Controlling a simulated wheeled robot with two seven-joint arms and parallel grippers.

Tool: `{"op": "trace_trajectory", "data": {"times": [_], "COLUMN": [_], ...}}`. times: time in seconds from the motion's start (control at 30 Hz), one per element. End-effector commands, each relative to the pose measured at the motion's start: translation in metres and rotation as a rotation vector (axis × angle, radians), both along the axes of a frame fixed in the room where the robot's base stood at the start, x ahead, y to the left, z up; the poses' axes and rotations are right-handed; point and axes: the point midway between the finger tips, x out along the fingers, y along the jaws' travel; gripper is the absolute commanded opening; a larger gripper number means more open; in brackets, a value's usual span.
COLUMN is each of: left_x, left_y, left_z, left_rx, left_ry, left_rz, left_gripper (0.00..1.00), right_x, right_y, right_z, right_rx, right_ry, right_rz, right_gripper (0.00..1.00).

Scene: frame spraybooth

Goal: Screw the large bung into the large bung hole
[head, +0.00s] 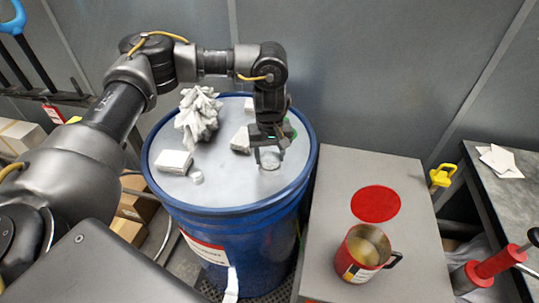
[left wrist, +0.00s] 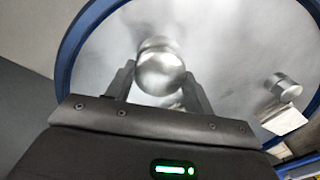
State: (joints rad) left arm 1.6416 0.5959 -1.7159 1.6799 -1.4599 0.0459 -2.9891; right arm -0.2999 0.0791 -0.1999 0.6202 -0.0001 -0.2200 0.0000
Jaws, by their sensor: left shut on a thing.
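A blue drum (head: 235,235) with a grey lid stands in the middle of the head view. My left gripper (head: 268,150) reaches down over the right part of the lid. It is shut on the large bung (head: 270,160), a round silvery piece at the lid's surface. In the left wrist view the large bung (left wrist: 160,75) sits between the two fingers. The bung hole is hidden beneath it, and I cannot tell how deep the bung sits. A small silvery plug (head: 196,177) stands apart on the lid, also in the left wrist view (left wrist: 286,88). My right gripper is not in view.
A grey cabinet (head: 400,200) at the right holds a red mug (head: 360,255) and a red disc (head: 376,203). A grey wall stands behind.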

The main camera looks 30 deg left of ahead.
Motion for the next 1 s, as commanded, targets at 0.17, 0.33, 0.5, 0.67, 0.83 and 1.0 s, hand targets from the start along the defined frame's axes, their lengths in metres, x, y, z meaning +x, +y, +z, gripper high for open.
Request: {"op": "trace_trajectory", "data": {"times": [0.17,0.33,0.5,0.67,0.83,1.0], "left_x": [0.0,0.0,0.0,0.0,0.0,0.0], "left_y": [0.0,0.0,0.0,0.0,0.0,0.0], "left_z": [0.0,0.0,0.002,0.003,0.001,0.002], "left_rx": [0.0,0.0,-0.001,-0.001,0.0,0.001], "left_ry": [0.0,0.0,0.001,0.001,0.0,0.0], "left_rz": [0.002,0.003,0.067,0.283,0.402,0.46], "left_gripper": [0.63,0.64,0.64,0.64,0.64,0.64], "right_x": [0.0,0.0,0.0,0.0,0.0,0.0], "right_y": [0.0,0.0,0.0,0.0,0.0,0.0], "right_z": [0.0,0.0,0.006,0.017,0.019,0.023], "right_rx": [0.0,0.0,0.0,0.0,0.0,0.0], "right_ry": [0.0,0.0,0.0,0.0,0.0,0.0], "right_rz": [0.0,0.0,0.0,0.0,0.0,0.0], "right_gripper": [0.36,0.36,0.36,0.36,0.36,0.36]}}
